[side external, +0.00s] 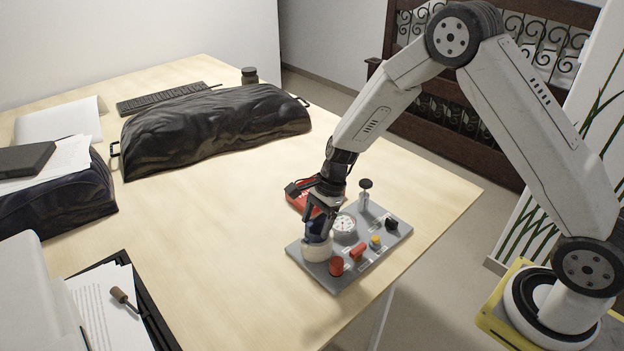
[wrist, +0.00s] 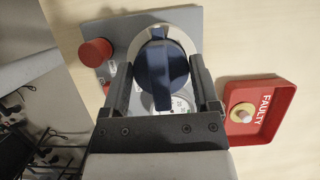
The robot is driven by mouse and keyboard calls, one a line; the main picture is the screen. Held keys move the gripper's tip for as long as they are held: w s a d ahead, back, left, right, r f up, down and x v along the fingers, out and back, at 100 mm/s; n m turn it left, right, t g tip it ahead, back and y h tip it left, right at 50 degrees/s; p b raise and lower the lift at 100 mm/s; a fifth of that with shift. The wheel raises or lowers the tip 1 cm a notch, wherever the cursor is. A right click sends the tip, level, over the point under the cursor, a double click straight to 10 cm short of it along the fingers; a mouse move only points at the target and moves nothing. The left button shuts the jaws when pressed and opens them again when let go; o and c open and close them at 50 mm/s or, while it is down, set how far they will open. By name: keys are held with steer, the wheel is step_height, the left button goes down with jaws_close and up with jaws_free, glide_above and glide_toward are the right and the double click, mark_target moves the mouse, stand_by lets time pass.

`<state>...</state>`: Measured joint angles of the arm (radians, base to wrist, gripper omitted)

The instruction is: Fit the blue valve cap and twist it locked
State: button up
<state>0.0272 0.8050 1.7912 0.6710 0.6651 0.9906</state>
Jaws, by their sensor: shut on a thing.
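The blue valve cap (wrist: 160,68) is round with a raised bar across its top. In the wrist view it sits over a pale round seat (wrist: 148,34) on the grey panel (wrist: 185,18). My gripper (wrist: 158,88) is shut on the cap, with one finger on each side of it. In the side external view my gripper (side external: 319,232) points down at the panel's near left corner. There the cap (side external: 313,238) is mostly hidden by the fingers, just above the white seat (side external: 317,251). I cannot tell whether the cap is fully seated or how far it is turned.
The table left of the panel is clear.

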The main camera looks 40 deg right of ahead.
steer(key=shift+f, duration=0.7)
stand_by(1.1)
stand_by(0.4)
steer(key=m+t, duration=0.1)
steer(key=m, duration=0.3)
steer(key=shift+t, duration=0.4)
steer(key=shift+m, duration=0.4)
steer(key=m, duration=0.2)
steer(key=m+t+h, duration=0.1)
steer(key=m, duration=0.1)
steer(key=shift+m+t, duration=0.3)
steer(key=o, duration=1.1)
